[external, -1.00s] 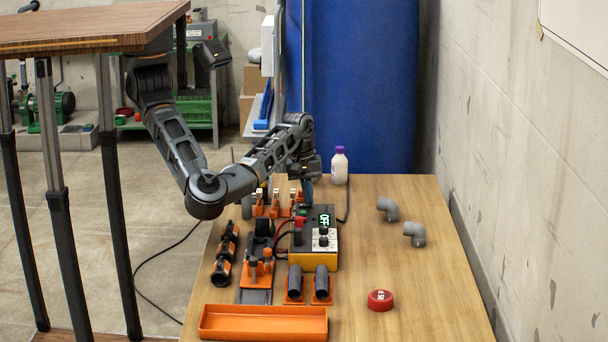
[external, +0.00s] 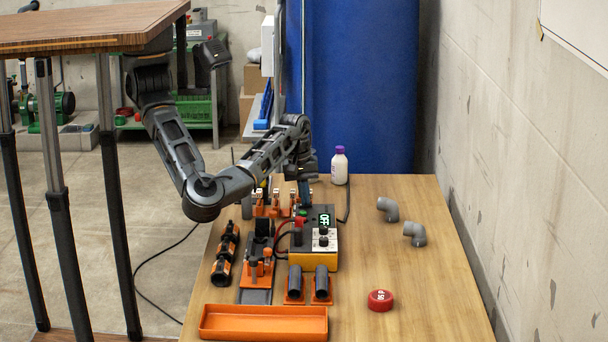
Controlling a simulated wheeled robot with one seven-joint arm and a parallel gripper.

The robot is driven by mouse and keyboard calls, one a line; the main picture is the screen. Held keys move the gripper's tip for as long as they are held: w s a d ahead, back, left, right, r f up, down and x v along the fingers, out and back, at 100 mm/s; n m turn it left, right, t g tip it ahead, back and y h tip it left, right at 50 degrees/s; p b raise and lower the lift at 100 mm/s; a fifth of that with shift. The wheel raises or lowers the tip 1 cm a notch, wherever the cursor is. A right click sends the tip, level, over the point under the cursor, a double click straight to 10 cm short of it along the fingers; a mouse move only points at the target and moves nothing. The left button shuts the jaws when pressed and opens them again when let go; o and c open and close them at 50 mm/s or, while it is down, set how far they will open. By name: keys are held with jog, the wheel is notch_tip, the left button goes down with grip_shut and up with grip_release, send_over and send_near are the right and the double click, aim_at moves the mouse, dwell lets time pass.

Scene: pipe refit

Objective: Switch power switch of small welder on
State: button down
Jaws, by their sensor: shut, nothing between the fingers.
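The small welder (external: 322,262) is a dark box with an orange-yellow base on the table, right of the orange fixtures. Its green display reads OFF (external: 325,219). My gripper (external: 305,200) points down at the welder's far left edge, close to the red button. It is shut and empty. Whether the fingertips touch the welder is hidden at this angle.
An orange tray (external: 262,334), black pipe holders (external: 294,292) and clamps (external: 257,270) stand near and left of the welder. A purple-capped bottle (external: 339,168) stands behind it. Grey elbows (external: 414,235) and a red cap (external: 380,300) lie right, with free table between.

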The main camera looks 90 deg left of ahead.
jog(key=shift+s, duration=0.25)
jog(key=shift+r, duration=0.1)
jog(key=shift+r+p, duration=0.45)
jog(key=shift+r, duration=0.05)
notch_tip(320, 180, up, 13)
jog(key=s+p, duration=0.2)
jog(key=p, duration=0.1)
jog(key=shift+w+f, duration=0.1)
jog(key=shift+w+d+r+g+y+p, duration=0.1)
jog(key=shift+w+d+g+y+p, duration=0.1)
jog(key=shift+w+d+y, duration=0.3)
jog(key=shift+w+d+r+g+y+p, duration=0.15)
jog(key=shift+w+d+y+p, duration=0.1)
jog(key=shift+d+y, duration=0.4)
jog(key=shift+w+d+g+y+p, duration=0.15)
jog(key=shift+w+d+y, duration=0.25)
jog(key=shift+d+y, duration=0.2)
jog(key=shift+f, duration=0.1)
